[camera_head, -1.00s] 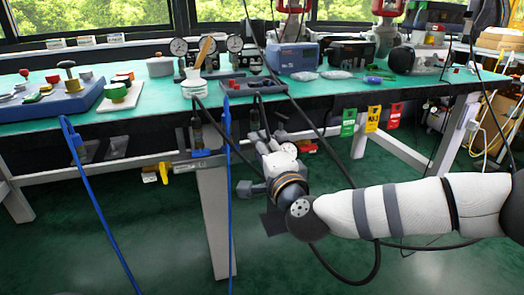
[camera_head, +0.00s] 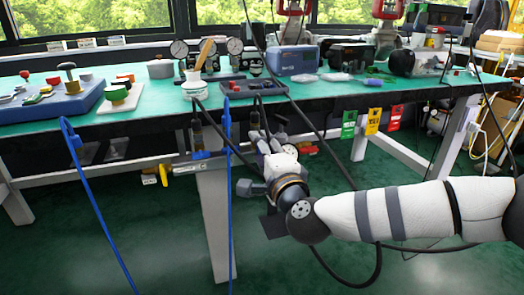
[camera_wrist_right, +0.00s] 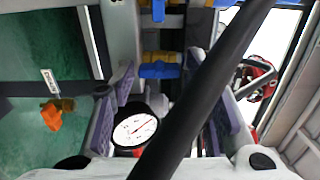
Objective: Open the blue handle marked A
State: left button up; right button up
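A small blue handle (camera_head: 201,155) sits on the pipework under the bench's front edge, left of my right gripper in the head view. In the right wrist view a blue part (camera_wrist_right: 160,71) lies ahead, beyond the fingers. I cannot read a letter A on either. My right gripper (camera_head: 266,138) is under the bench edge, partly hidden by hoses. Its two fingers are spread apart in the right wrist view (camera_wrist_right: 172,100), with nothing clasped between them. A black hose crosses in front of that camera. My left gripper is out of view.
A yellow handle (camera_head: 164,174) hangs left of the blue one; an orange handle (camera_wrist_right: 52,115) shows in the wrist view. A round dial gauge (camera_wrist_right: 135,129) appears between the fingers. Blue hoses (camera_head: 100,222) hang in front. The green bench top (camera_head: 150,115) holds several instruments.

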jog(key=v, duration=1.2)
jog(key=shift+r, duration=0.1)
